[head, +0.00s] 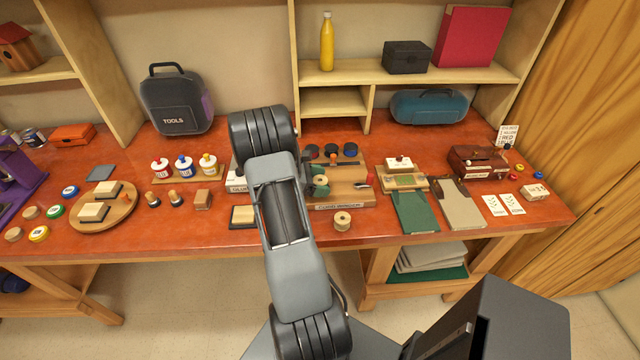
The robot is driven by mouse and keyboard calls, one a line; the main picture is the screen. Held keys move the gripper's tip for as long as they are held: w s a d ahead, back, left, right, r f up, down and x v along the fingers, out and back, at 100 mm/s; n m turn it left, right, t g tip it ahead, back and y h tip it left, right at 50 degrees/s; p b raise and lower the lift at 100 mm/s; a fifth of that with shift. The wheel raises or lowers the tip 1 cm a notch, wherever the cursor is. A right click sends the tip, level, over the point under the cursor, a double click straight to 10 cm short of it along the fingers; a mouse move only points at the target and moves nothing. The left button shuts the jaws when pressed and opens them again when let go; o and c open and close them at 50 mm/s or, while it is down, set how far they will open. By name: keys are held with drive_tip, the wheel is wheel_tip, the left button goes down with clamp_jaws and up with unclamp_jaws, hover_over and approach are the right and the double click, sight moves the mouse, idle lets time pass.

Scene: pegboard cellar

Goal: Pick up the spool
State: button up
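A small tan spool (342,220) stands on the red-orange bench top, near its front edge. It is right of my arm, just in front of a wooden block stand (345,195) with lettering on its front. The spool looks upright and nothing touches it from the front. My arm rises from the bottom middle and reaches over the bench, left of the spool.
A round wooden tray (128,207) and several paint jars (185,166) are to the left. A green board (415,212) and a brown leather case (476,162) are to the right. The bench top (370,226) is clear right of the spool, along the front edge.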

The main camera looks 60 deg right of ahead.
drive_tip(key=c, duration=1)
drive_tip(key=shift+r, duration=0.15)
